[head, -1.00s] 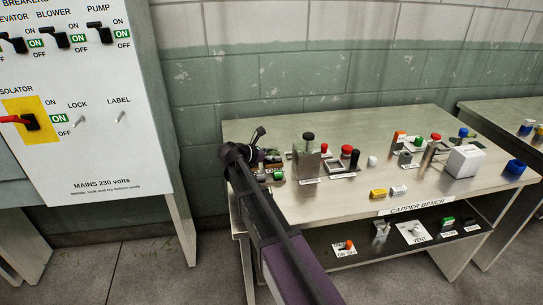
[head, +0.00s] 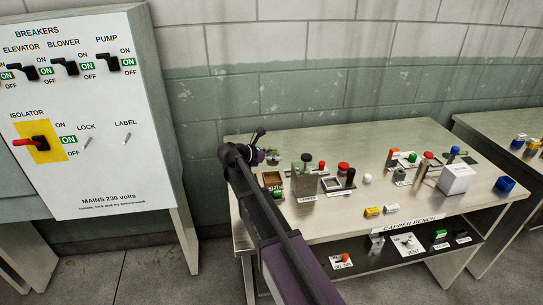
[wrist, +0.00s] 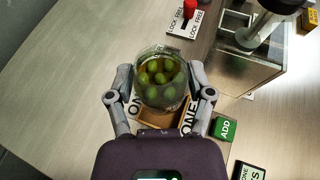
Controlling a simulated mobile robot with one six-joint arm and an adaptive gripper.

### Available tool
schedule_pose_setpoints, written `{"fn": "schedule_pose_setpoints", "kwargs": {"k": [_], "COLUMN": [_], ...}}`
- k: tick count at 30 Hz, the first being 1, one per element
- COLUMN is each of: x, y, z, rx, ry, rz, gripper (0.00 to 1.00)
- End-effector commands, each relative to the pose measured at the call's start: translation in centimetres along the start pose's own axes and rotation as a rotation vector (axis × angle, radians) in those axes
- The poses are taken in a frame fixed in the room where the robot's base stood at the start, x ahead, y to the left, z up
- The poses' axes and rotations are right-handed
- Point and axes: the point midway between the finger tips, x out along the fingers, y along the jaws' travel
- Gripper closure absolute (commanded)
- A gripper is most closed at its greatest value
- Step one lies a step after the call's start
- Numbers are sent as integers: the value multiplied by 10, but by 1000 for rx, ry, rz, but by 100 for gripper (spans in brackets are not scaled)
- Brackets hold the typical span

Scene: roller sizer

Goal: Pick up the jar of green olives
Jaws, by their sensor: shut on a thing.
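The jar of green olives (wrist: 161,80) is a clear, round glass jar with green olives showing inside, in the middle of the wrist view. My gripper (wrist: 160,98) has a finger on each side of it and is shut on it. Below the jar is a small open wooden box (wrist: 163,121) with "ONE" labels beside it. In the head view my gripper (head: 258,146) is above the left end of the bench, over the wooden box (head: 271,179).
The capper bench (head: 330,225) carries a metal block with a black knob (head: 305,180), several buttons, a white cube (head: 456,179) and a blue block (head: 505,184). The breaker panel (head: 80,110) stands left.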

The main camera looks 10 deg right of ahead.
Motion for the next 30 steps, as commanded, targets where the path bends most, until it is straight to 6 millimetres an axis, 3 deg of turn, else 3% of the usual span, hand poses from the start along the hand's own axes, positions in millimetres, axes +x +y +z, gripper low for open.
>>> {"fn": "schedule_pose_setpoints", "kwargs": {"k": [7,30], "x": [-5,-6], "y": [0,0], "z": [12,13], "rx": [0,0], "ry": [0,0], "rz": [0,1], "gripper": [85,85]}}
